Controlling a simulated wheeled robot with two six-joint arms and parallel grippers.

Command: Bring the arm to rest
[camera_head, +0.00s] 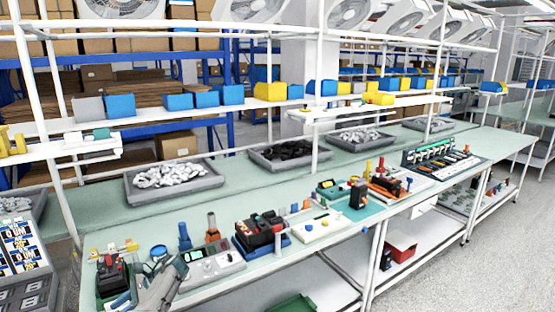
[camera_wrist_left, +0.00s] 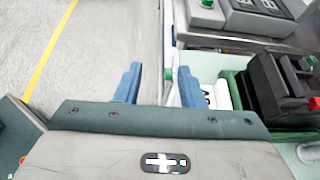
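My left gripper (camera_head: 122,301) is low at the left of the head view, by the bench's front edge. Its grey arm hides part of the bench there. In the left wrist view the gripper (camera_wrist_left: 158,84) has its two blue fingers apart, with nothing held between them. A black breaker (camera_wrist_left: 283,85) in a green tray (camera_wrist_left: 233,90) lies to the right of the fingers; the breaker also shows in the head view (camera_head: 112,272). My right gripper is not in view.
The long green bench (camera_head: 290,190) carries a grey tester (camera_head: 215,264), a breaker on a blue base (camera_head: 262,234) and a white panel (camera_head: 318,226). Grey part bins (camera_head: 174,195) stand behind. White shelf posts (camera_head: 320,90) rise above. Open floor (camera_head: 480,265) is at the right.

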